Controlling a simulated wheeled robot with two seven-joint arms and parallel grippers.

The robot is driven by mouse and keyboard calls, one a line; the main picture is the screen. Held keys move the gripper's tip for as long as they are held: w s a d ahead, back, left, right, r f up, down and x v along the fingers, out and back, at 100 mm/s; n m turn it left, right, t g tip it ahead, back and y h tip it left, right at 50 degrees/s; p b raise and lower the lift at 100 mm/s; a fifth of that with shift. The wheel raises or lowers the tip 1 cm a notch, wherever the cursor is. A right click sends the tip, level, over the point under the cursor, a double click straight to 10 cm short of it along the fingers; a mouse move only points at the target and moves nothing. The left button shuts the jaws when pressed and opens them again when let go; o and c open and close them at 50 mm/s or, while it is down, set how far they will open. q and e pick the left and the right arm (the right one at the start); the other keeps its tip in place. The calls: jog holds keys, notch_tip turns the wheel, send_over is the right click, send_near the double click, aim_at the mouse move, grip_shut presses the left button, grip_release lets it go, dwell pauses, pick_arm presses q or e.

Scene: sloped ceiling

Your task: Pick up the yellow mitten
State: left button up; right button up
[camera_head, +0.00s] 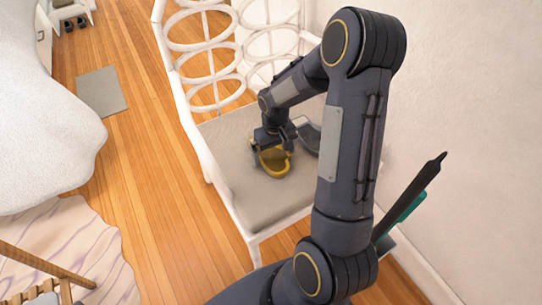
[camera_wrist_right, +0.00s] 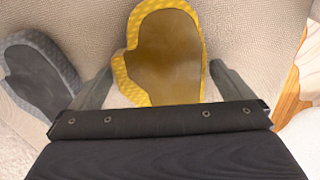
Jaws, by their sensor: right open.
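The yellow mitten (camera_head: 275,163) lies on the grey seat cushion of a white chair. It has a brown middle and a textured yellow rim. My right gripper (camera_head: 271,140) is directly above it in the head view and hides part of it. In the right wrist view the mitten (camera_wrist_right: 164,55) lies between the two open fingers of my right gripper (camera_wrist_right: 158,88). Its lower end is hidden behind the gripper body. I cannot tell whether the fingers touch it. My left gripper is in neither view.
A grey mitten (camera_wrist_right: 40,72) lies on the cushion to the left of the yellow one in the wrist view. The white chair (camera_head: 187,115) has a back of rings. A wall (camera_head: 455,100) stands close on the right. Wooden floor (camera_head: 140,150) is open on the left.

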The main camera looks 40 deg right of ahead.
jog(key=c, duration=0.8)
